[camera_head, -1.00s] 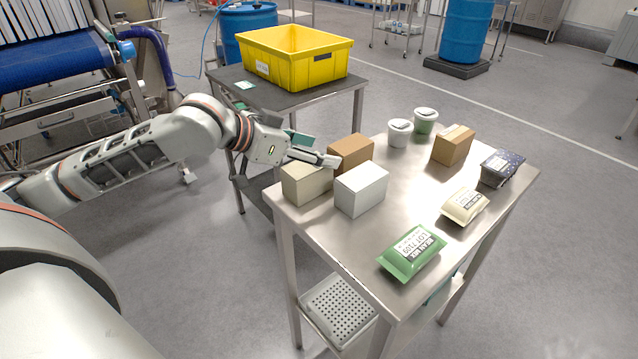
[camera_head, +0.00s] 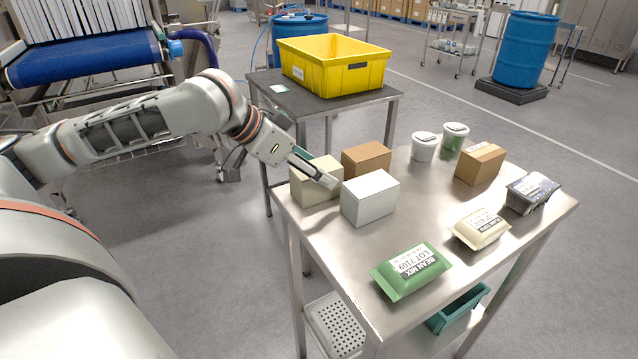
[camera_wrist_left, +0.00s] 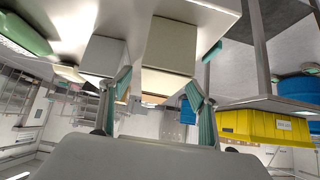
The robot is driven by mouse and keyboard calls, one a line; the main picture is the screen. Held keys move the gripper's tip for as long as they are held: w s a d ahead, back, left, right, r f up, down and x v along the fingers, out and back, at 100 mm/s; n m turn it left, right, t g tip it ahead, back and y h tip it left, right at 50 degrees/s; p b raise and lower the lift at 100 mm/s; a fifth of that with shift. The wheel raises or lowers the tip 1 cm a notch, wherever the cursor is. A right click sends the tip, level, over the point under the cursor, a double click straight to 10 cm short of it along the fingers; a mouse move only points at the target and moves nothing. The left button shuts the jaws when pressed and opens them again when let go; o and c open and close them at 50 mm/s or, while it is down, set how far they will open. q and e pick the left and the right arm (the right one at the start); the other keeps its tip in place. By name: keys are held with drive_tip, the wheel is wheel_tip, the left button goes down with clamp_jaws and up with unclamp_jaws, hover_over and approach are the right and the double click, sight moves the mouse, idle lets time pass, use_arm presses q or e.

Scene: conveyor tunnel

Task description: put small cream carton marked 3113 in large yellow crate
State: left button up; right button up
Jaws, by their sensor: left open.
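The small cream carton (camera_head: 314,190) stands at the table's left corner; no number on it is readable. My left gripper (camera_head: 314,168) is open at its upper part, with one finger across its near side and the other partly hidden behind it. In the left wrist view the cream carton (camera_wrist_left: 170,45) lies ahead between the spread fingers (camera_wrist_left: 158,80); contact cannot be told. The large yellow crate (camera_head: 350,78) stands on a dark-topped table behind, and shows at right in the wrist view (camera_wrist_left: 262,126). My right gripper is not in view.
A white carton (camera_head: 370,200) and a brown carton (camera_head: 366,158) stand close to the cream one. Another brown carton (camera_head: 480,164), two tubs (camera_head: 424,147), a green pack (camera_head: 411,272), a cream pack (camera_head: 480,229) and a dark tray (camera_head: 532,193) share the steel table (camera_head: 420,195).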

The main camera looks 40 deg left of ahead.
use_arm(q)
drive_tip(key=shift+w+f, duration=0.15)
drive_tip(key=shift+f, duration=0.05)
drive_tip(key=shift+w+d+f, duration=0.15)
drive_tip(key=shift+b+x, duration=0.75)
drive_tip(key=shift+x, duration=0.45)
drive_tip(key=shift+b+x, duration=0.35)
drive_tip(key=shift+x, duration=0.7)
drive_tip(key=shift+w, duration=0.2)
drive_tip(key=c, duration=1.3)
drive_tip(key=shift+c, duration=0.9)
use_arm(e)
drive_tip(key=shift+w+a+f, duration=0.15)
drive_tip(key=shift+w+a, duration=0.05)
drive_tip(key=shift+a, duration=0.1)
